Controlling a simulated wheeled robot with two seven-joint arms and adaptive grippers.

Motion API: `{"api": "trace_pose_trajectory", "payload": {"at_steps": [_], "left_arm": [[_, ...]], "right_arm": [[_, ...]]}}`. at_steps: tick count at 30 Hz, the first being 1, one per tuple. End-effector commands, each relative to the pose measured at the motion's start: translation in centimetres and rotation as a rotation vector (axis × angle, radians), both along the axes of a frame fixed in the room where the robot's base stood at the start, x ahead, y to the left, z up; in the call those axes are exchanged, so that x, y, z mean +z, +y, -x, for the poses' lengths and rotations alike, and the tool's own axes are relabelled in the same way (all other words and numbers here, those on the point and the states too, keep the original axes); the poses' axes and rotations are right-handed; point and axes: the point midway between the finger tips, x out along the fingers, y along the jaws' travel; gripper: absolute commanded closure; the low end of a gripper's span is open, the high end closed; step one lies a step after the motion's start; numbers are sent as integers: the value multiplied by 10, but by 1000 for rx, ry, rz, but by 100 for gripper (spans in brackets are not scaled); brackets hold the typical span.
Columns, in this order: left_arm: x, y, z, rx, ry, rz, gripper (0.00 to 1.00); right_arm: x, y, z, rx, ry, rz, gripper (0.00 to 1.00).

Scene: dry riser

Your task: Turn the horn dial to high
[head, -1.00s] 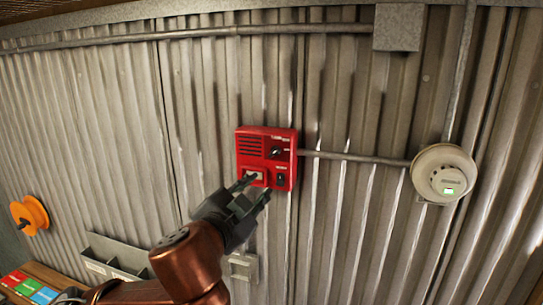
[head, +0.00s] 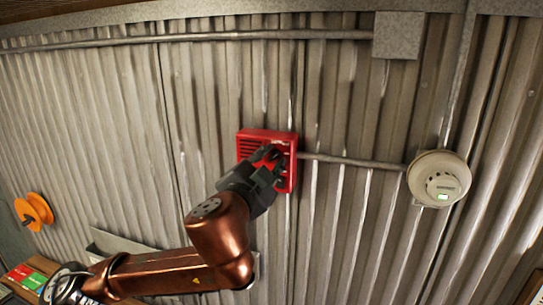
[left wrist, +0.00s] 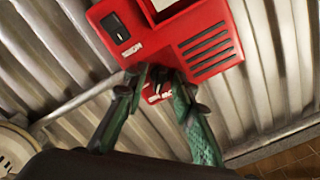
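The red horn box (head: 249,147) is fixed to the corrugated wall, with a dark speaker grille. In the left wrist view the box (left wrist: 185,37) appears turned over, with its grille (left wrist: 207,50) and a dark rocker switch (left wrist: 115,28). The dark dial (left wrist: 157,73) lies between the fingertips of my left gripper (left wrist: 156,84), with white lettering partly visible beside it. My left gripper (head: 272,159) is at the box face and hides the dial in the head view. The fingers stand apart around the dial; whether they press on it is unclear. My right gripper is out of view.
A conduit (head: 350,161) runs from the box to a round white detector (head: 438,179) on the right. An orange reel (head: 34,211) hangs at the left. A grey wall tray (head: 112,243) is partly behind my left arm.

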Motion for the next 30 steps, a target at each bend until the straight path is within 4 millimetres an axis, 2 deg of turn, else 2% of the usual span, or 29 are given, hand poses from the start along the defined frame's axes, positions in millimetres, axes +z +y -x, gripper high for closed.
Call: {"api": "trace_pose_trajectory", "payload": {"at_steps": [6,17,30], "left_arm": [[-1,0,0,1,1,0,76],[-1,0,0,0,2,1,100],[-1,0,0,1,-15,-50,100]], "right_arm": [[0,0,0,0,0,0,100],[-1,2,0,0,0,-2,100],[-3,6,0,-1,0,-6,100]]}}
